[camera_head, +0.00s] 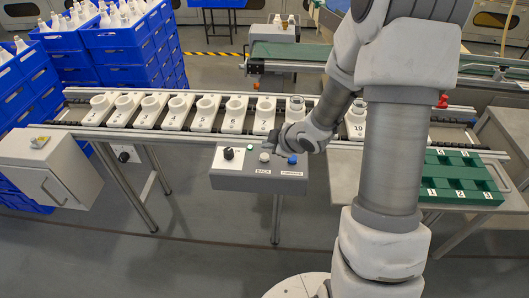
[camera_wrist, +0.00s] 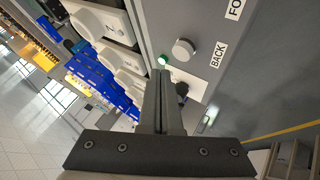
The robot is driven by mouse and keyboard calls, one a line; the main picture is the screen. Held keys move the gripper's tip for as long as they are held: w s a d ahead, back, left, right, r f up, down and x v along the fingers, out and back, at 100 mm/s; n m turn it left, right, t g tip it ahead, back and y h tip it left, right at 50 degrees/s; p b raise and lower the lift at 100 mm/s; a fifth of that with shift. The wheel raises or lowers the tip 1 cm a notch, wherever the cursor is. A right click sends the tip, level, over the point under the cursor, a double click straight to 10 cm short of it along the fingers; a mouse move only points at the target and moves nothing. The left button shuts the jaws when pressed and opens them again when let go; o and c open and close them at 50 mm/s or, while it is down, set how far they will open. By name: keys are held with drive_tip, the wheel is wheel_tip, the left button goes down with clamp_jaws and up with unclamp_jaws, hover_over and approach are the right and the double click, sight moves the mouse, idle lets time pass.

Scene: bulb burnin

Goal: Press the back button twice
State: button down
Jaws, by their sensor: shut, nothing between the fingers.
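The grey control box (camera_head: 232,181) stands in front of the conveyor. Its back button (camera_head: 264,157) is a pale round cap above the BACK label. In the wrist view the back button (camera_wrist: 184,49) sits beside that label, just beyond and to the right of the fingertips. My gripper (camera_head: 269,144) is over the box's far edge, close to the back button. In the wrist view my gripper (camera_wrist: 162,73) is shut and empty, its fingers together, their tips near the lit green lamp (camera_wrist: 163,60). I cannot tell whether the tips touch anything.
The box also carries a black knob (camera_head: 228,153) and a blue button (camera_head: 292,160). Behind it, numbered white holders (camera_head: 205,118) stand on the conveyor. A green tray (camera_head: 455,172) is at right, a grey cabinet (camera_head: 50,170) at left. Blue crates (camera_head: 120,50) are stacked behind.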

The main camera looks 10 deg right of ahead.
sight(268, 158)
wheel_tip(268, 158, up, 3)
drive_tip(key=shift+r+p, duration=0.2)
drive_tip(key=shift+p, duration=1)
drive_tip(key=shift+f, duration=0.1)
drive_tip(key=s+d+r+m+h+p, duration=0.1)
drive_tip(key=s+d+r+m+h, duration=0.2)
drive_tip(key=r, duration=0.5)
drive_tip(key=s+d+r+m+h+p, duration=0.1)
drive_tip(key=s+d+r+m+h, duration=0.15)
drive_tip(key=r, duration=0.65)
drive_tip(key=s+a+r+m+g+y+p, duration=0.1)
drive_tip(key=s+a+r+m, duration=0.2)
drive_tip(key=s, duration=0.7)
drive_tip(key=s+a+r+m+g+p, duration=0.1)
drive_tip(key=s+r+m, duration=0.4)
drive_tip(key=s, duration=0.5)
wheel_tip(268, 158, up, 2)
drive_tip(key=shift+s+a+r+g+y+p, duration=0.25)
drive_tip(key=shift+a+g+y+p, duration=0.2)
drive_tip(key=shift+a, duration=0.65)
